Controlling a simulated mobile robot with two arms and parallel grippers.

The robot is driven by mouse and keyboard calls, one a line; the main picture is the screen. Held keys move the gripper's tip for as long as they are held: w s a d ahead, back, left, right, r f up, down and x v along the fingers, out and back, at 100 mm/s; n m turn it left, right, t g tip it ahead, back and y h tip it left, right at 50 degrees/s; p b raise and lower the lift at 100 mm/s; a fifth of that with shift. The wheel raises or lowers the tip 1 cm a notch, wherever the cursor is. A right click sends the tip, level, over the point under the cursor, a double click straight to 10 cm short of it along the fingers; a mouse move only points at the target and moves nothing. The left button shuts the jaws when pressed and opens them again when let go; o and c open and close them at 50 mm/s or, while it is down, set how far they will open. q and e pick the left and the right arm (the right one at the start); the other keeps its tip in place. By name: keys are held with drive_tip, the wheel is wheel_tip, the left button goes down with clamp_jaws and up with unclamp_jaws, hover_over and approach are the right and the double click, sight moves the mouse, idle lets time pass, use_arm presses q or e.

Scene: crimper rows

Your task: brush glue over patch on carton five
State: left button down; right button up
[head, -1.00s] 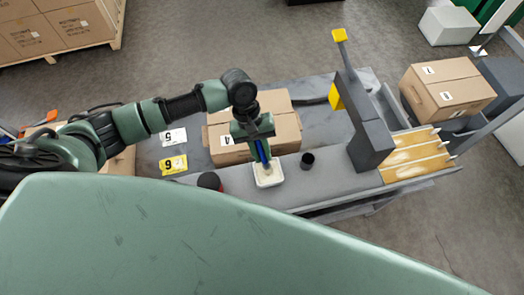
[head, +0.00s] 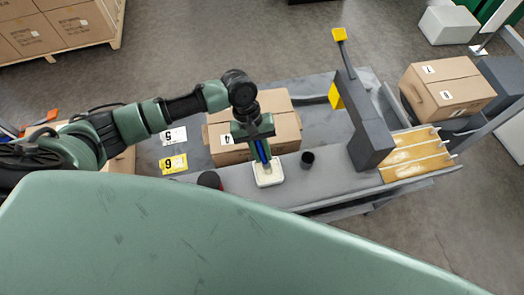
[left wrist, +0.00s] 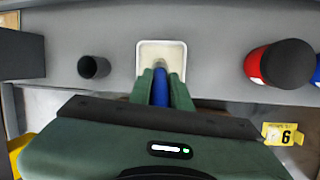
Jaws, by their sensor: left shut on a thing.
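My left gripper (head: 262,150) is shut on the blue handle of a brush (left wrist: 160,88) and holds it upright, tip down, over a white glue tray (head: 269,181). The brush tip is at the tray's inside; the wrist view also shows the tray (left wrist: 160,46), and I cannot tell how deep the tip goes. A white card with a 5 (head: 173,136) lies left of a brown carton marked 4 (head: 284,127). No carton marked 5 and no patch can be made out. My right gripper is not in view.
A black cup (head: 307,160) stands right of the tray, a red and black pot (head: 209,180) left of it. A yellow card 6 (head: 172,163) lies farther left. A grey post (head: 370,143), slatted yellow rack (head: 415,155) and another carton (head: 447,84) are at the right.

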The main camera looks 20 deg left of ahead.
use_arm(q)
drive_tip(key=shift+s+f+p, duration=0.1)
drive_tip(key=shift+f+p, duration=0.05)
drive_tip(key=shift+p, duration=0.25)
idle(1.5)
wheel_tip(320, 180, up, 7)
drive_tip(key=p, duration=0.9)
idle(0.9)
drive_tip(key=shift+m, duration=0.9)
drive_tip(key=b+v, duration=0.2)
drive_tip(key=b, duration=0.2)
drive_tip(key=w+b+v, duration=0.1)
drive_tip(key=b+v, duration=0.1)
drive_tip(key=b, duration=0.1)
drive_tip(key=shift+a+r+b, duration=0.15)
drive_tip(key=shift+r+b, duration=0.05)
drive_tip(key=shift+b, duration=0.15)
drive_tip(key=s+a+r+m+g+y+b, duration=0.1)
drive_tip(key=s+a+r+m+b, duration=0.2)
drive_tip(key=r+b, duration=0.3)
drive_tip(key=shift+s+a+r+b, duration=0.35)
drive_tip(key=shift+s+b, duration=0.05)
drive_tip(key=shift+s, duration=0.5)
